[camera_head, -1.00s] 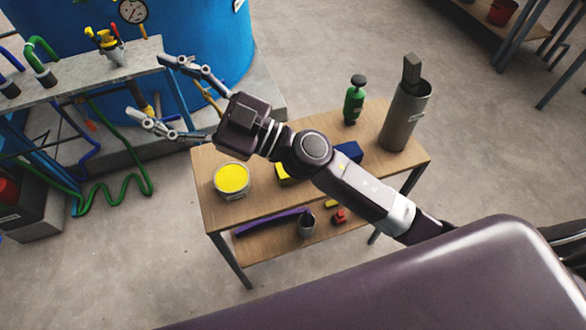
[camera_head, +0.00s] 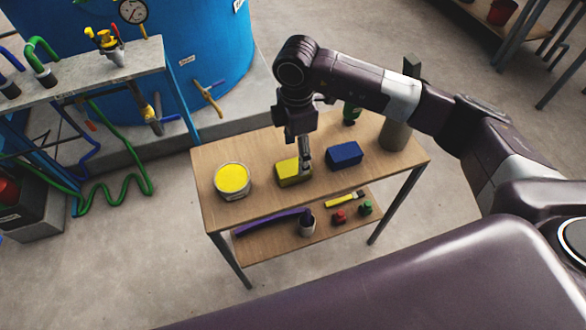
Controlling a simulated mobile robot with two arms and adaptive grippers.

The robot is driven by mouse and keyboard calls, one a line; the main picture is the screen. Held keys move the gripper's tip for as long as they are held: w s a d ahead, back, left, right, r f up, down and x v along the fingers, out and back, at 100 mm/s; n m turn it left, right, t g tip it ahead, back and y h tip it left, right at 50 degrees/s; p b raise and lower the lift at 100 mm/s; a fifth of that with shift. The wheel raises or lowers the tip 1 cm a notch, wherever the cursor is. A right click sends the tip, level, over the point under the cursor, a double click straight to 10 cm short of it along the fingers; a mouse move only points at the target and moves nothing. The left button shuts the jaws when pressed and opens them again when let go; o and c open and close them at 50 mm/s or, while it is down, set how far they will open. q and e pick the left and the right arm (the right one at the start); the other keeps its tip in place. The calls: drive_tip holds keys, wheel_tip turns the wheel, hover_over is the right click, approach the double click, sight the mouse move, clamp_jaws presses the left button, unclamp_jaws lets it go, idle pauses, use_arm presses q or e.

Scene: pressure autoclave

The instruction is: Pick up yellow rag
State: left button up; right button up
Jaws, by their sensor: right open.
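The yellow rag (camera_head: 288,173) is a folded yellow block on the top of the wooden table (camera_head: 216,215), between a tin of yellow paint and a blue folded rag. My right gripper (camera_head: 304,164) points down at the right part of the yellow rag. It is open, seen edge-on, and its fingers overlap the rag in this view. I cannot tell whether they touch it. My left gripper is not in view.
The paint tin (camera_head: 231,181) stands left of the rag and the blue rag (camera_head: 345,155) lies to its right. A grey cylinder (camera_head: 396,133) and a green bottle (camera_head: 351,114) stand behind. The lower shelf holds a brush (camera_head: 345,199) and small items. A blue tank (camera_head: 190,60) is behind.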

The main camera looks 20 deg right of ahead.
sight(293, 166)
drive_tip(key=f, duration=0.2)
drive_tip(key=f+p, duration=0.1)
drive_tip(key=f, duration=0.4)
drive_tip(key=shift+w+a+f, duration=0.15)
drive_tip(key=shift+w+a, duration=0.15)
drive_tip(key=shift+c, duration=0.2)
drive_tip(key=c, duration=1.2)
wheel_tip(293, 166, up, 20)
drive_tip(key=b, duration=0.2)
